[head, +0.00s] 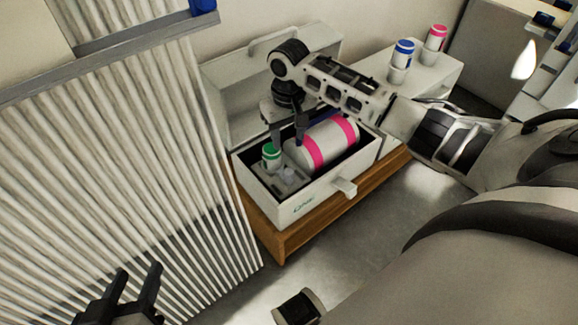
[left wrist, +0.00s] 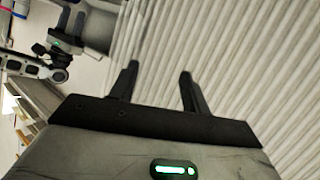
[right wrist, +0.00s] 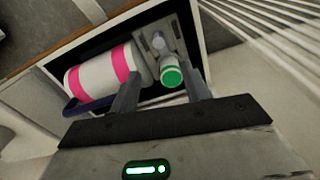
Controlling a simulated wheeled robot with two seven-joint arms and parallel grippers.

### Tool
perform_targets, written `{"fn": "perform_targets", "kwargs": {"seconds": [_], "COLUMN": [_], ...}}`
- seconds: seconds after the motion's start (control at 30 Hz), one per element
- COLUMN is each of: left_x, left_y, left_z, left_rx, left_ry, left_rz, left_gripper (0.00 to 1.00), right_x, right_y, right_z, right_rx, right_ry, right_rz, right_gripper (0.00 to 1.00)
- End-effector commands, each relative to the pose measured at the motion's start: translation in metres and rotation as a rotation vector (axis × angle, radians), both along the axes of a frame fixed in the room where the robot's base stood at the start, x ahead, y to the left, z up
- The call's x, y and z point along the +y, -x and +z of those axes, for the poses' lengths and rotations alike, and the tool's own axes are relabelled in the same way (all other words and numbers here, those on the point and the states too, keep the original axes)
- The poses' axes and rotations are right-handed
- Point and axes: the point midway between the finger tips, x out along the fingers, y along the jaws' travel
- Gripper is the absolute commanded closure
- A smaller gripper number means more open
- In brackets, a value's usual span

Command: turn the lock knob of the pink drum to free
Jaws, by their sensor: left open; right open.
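The pink drum (head: 326,142), a white cylinder with two pink bands, lies on its side in an open white drawer box (head: 308,207). It also shows in the right wrist view (right wrist: 104,72). A small pale knob-like part (right wrist: 158,42) is beside the drum's end; I cannot tell its turn position. A green-topped cylinder (right wrist: 172,76) stands beside it, also visible in the head view (head: 271,156). My right gripper (head: 288,139) is open and empty, pointing down over the drum's near end and the green top. My left gripper (head: 136,285) is open and empty, away at lower left.
A blue-topped can (head: 402,54) and a pink-topped can (head: 435,38) stand on the white surface at the back right. A raised lid (head: 235,100) stands behind the box. A ribbed white panel (head: 120,150) borders the left. A wooden ledge (head: 290,240) runs below the box.

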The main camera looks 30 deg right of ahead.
Motion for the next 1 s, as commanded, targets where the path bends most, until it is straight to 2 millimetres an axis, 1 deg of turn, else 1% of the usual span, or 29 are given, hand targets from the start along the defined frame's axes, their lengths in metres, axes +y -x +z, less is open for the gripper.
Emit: {"fn": "perform_targets", "kwargs": {"seconds": [0.07, 0.17, 0.37, 0.6, 0.7, 0.83, 1.0], "left_x": [-0.001, -0.002, -0.007, -0.015, -0.017, -0.019, -0.021], "left_y": [0.000, 0.001, 0.001, -0.003, -0.003, -0.004, -0.004], "left_z": [-0.001, 0.001, 0.010, 0.016, 0.020, 0.024, 0.028], "left_rx": [-0.010, -0.031, -0.100, -0.119, -0.126, -0.133, -0.138], "left_ry": [0.005, 0.016, 0.067, 0.204, 0.255, 0.304, 0.337], "left_rz": [-0.003, -0.006, -0.010, -0.007, -0.008, -0.011, -0.014], "left_gripper": [0.53, 0.53, 0.53, 0.53, 0.53, 0.53, 0.53], "right_x": [-0.003, -0.002, -0.002, -0.002, -0.002, -0.002, -0.002], "right_y": [0.000, 0.000, 0.000, 0.000, 0.000, 0.000, 0.000], "right_z": [-0.005, -0.018, -0.061, -0.113, -0.131, -0.147, -0.156], "right_rx": [0.011, 0.012, 0.010, 0.009, 0.009, 0.008, 0.006], "right_ry": [0.005, 0.004, 0.005, 0.005, 0.005, 0.005, 0.004], "right_rz": [-0.008, -0.007, -0.007, -0.005, -0.006, -0.005, -0.004], "right_gripper": [0.53, 0.53, 0.53, 0.53, 0.53, 0.53, 0.53]}}
